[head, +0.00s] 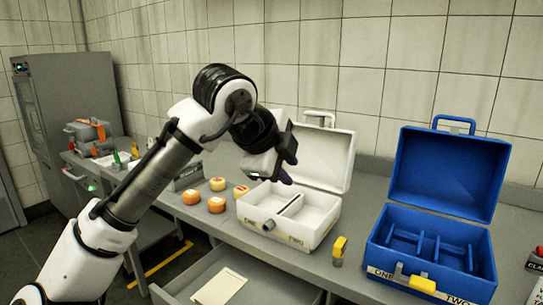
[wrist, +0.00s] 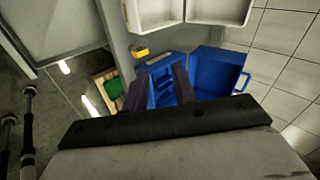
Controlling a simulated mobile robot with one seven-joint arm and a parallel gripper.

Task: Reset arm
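My gripper (head: 287,160) is raised above the white case and in front of its open lid in the head view. In the wrist view its two dark fingers (wrist: 160,88) stand apart with nothing between them. Several small cheese wheels (head: 216,204), orange and yellow, stand on the counter left of the white case. The white case (head: 318,228) is open, with a divider inside. The blue case (head: 383,258) is open at the right, with blue dividers and the labels ONE and TWO; it also shows in the wrist view (wrist: 213,68).
A small yellow object (head: 339,248) stands between the cases; it also shows in the wrist view (wrist: 140,52). An open drawer (head: 262,283) below the counter holds a paper sheet (head: 219,287). A grey cabinet (head: 75,95) and cluttered items stand at the left. Red-and-black items sit at the right edge.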

